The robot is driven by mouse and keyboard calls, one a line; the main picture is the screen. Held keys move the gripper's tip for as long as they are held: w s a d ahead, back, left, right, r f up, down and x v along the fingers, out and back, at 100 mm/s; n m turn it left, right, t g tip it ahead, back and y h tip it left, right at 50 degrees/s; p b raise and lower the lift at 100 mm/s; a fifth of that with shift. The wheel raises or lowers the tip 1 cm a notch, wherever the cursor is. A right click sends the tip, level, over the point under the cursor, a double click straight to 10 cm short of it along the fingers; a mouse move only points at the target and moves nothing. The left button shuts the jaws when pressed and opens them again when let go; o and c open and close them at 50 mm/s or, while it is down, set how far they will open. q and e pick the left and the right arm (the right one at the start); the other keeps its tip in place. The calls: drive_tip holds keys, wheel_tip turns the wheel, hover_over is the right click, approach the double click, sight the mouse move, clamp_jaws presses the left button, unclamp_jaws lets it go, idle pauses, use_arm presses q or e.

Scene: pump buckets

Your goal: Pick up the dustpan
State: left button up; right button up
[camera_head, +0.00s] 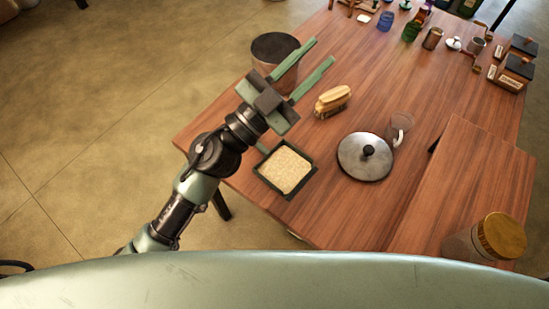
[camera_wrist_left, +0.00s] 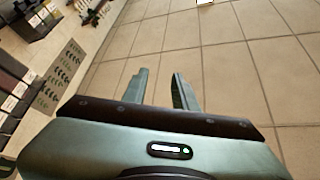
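A shallow dark green square pan (camera_head: 260,172), which looks like the dustpan, lies on the wooden table near its left edge. It has a short handle at its upper left and a pale grainy material inside. My left gripper (camera_head: 322,50) is above the table's left side, beyond the pan in the picture and apart from it. Its two green fingers are parallel, spread and empty. They also show in the left wrist view (camera_wrist_left: 160,82), with only floor beyond them and no dustpan. My right gripper is in neither view.
On the wooden table (camera_head: 232,178), a dark-topped pot (camera_head: 272,48) stands beside my gripper. A yellow brush (camera_head: 332,101), a metal lid (camera_head: 358,160) and a glass (camera_head: 400,128) lie right of it. A gold-lidded jar (camera_head: 501,236) stands at front right. Bottles and boxes crowd the far end.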

use_arm(q)
drive_tip(key=s+d+f+m+g+y, duration=0.1)
drive_tip(key=s+d+f+m+g, duration=0.85)
drive_tip(key=m+g, duration=0.4)
drive_tip(key=n+y, duration=0.4)
drive_tip(key=y, duration=1.3)
hover_over(259, 173)
drive_tip(key=shift+m+g, duration=0.25)
drive_tip(key=shift+g, duration=0.1)
wheel_tip(259, 173, down, 17)
drive_tip(key=shift+w, duration=0.1)
wheel_tip(259, 173, down, 6)
drive_tip(key=shift+f+p, duration=0.15)
drive_tip(key=shift+p, duration=0.9)
drive_tip(key=shift+f, duration=0.5)
drive_tip(key=shift+c, duration=0.3)
